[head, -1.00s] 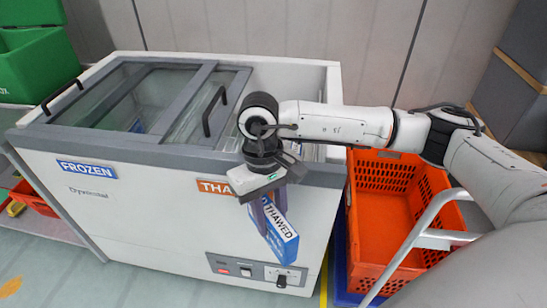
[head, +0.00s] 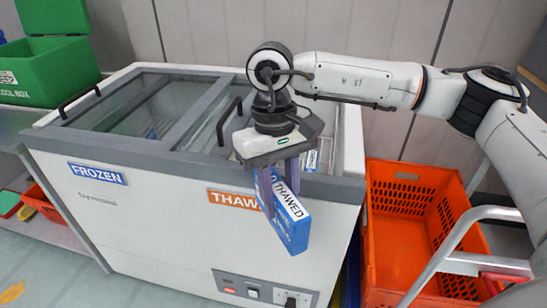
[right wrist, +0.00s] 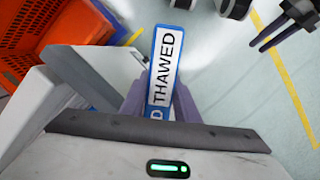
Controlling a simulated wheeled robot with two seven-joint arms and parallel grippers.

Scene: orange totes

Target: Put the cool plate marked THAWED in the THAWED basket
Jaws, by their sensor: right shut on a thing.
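A blue-and-white cool plate (head: 290,222) marked THAWED is held by my right gripper (head: 280,185), whose fingers are shut on it. The plate hangs tilted in front of the chest freezer's front wall (head: 180,235). In the right wrist view, the plate (right wrist: 163,65) stands out between the fingers with its THAWED label readable. An orange THAWED label (head: 233,199) on the freezer front is partly covered by the plate. An orange basket (head: 413,177) stands right of the freezer; no marking shows on it. My left gripper (right wrist: 262,32) shows at the right wrist view's upper right, fingers apart.
The freezer has sliding glass lids with black handles (head: 228,120) and a FROZEN label (head: 97,174); its right end looks open behind my gripper. A green cool box (head: 60,75) is at the far left. A metal rail (head: 450,240) stands before the orange basket.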

